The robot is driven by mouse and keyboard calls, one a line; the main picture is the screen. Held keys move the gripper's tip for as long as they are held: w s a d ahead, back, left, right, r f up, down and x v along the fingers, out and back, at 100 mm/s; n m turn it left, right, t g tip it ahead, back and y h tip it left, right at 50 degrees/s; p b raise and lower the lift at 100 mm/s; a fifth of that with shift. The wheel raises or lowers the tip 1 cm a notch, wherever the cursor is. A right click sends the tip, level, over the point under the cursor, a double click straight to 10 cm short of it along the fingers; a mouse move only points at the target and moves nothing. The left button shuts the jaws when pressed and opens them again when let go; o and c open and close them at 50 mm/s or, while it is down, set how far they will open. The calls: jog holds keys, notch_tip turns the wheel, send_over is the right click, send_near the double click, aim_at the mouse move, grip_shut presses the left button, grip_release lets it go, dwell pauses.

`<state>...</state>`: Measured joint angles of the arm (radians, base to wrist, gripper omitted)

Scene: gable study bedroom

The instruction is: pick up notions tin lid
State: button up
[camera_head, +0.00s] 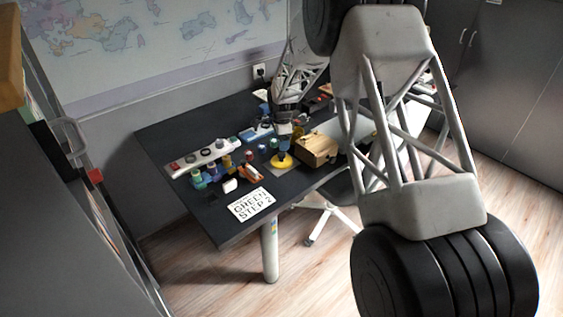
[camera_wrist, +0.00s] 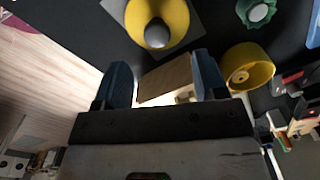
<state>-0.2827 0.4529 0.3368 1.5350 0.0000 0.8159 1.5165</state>
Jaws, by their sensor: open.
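A round yellow lid-like piece with a grey ball knob (camera_wrist: 176,18) lies on a grey square mat at the top of the wrist view; I take it as the notions tin lid. In the head view it shows as a yellow disc (camera_head: 284,162) on the desk, close below my gripper (camera_head: 284,132). In the wrist view my gripper (camera_wrist: 163,78) has its two blue fingers apart, with no object clearly held. The lid lies beyond the fingertips, apart from them. A tan flat surface (camera_wrist: 166,80) shows between the fingers; I cannot tell how far below it is.
A wooden box (camera_head: 317,149) stands right of the lid. A yellow round hollow piece (camera_wrist: 248,66) lies beside the right finger in the wrist view. A white power strip (camera_head: 205,156), several small coloured items and a "GREEN STEP 2" card (camera_head: 251,205) occupy the dark desk (camera_head: 168,133).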

aim_at(282, 154)
jog(key=shift+f, duration=1.15)
jog(key=shift+s+d+f, duration=0.1)
jog(key=shift+s+f, duration=0.05)
jog(key=shift+f, duration=2.45)
jog(key=c, duration=1)
jog(key=shift+r, duration=0.2)
jog(key=shift+r, duration=0.5)
notch_tip(282, 154, up, 2)
jog(key=s+d, duration=0.1)
jog(key=s, duration=0.4)
jog(key=s+d+r, duration=0.1)
jog(key=s+d, duration=0.1)
jog(key=s, duration=0.3)
jog(key=s+d, duration=0.1)
jog(key=s, duration=0.4)
jog(key=shift+s+d+r, duration=0.15)
jog(key=shift+s+r, duration=0.05)
jog(key=shift+r, duration=0.1)
